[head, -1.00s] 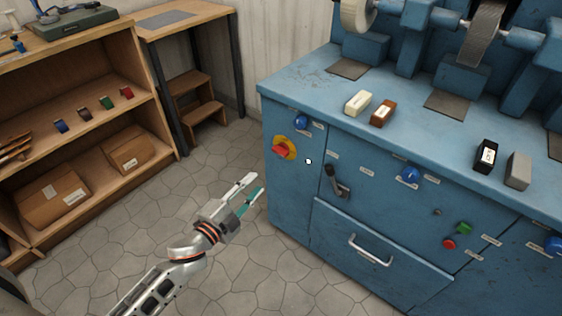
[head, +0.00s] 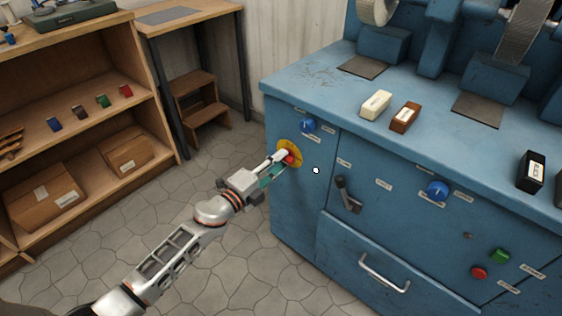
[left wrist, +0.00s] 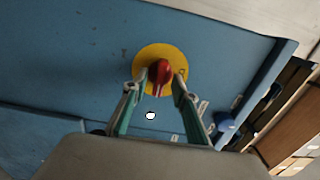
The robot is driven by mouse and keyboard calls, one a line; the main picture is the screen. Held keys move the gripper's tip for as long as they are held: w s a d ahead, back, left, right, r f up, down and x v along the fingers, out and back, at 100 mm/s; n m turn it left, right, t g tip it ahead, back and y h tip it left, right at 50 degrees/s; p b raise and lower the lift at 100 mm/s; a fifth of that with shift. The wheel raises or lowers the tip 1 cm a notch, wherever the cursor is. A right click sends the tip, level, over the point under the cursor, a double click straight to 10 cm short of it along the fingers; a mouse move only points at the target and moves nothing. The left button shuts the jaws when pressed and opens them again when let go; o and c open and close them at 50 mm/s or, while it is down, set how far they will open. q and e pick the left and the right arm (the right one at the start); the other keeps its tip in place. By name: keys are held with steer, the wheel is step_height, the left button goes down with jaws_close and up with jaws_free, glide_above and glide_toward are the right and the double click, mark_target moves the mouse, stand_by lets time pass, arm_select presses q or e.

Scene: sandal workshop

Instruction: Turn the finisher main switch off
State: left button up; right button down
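The main switch is a red rotary knob (head: 290,159) on a round yellow plate (head: 284,147), on the left end of the blue finisher's front (head: 298,205). My left gripper (head: 279,163) is at the switch, its fingers pointing at the plate. In the left wrist view the red knob (left wrist: 160,72) stands on the yellow plate (left wrist: 150,55) between the two fingertips (left wrist: 159,82). The fingers are spread, one on each side of the knob, with visible gaps. Whether the fingertips touch the plate cannot be told. My right gripper is not in view.
A blue knob (head: 307,125) sits just above the switch, and a black lever (head: 347,195) to its right. A small white round spot (head: 316,170) is beside the switch. A drawer handle (head: 384,272) sticks out below. Wooden shelves (head: 140,91) stand left; the floor between is free.

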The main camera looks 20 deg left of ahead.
arm_select(q)
steer(key=shift+w+d, duration=0.1)
steer(key=shift+w, duration=0.3)
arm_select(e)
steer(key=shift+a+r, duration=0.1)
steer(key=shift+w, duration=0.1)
arm_select(q)
steer(key=shift+c, duration=0.4)
jaws_close()
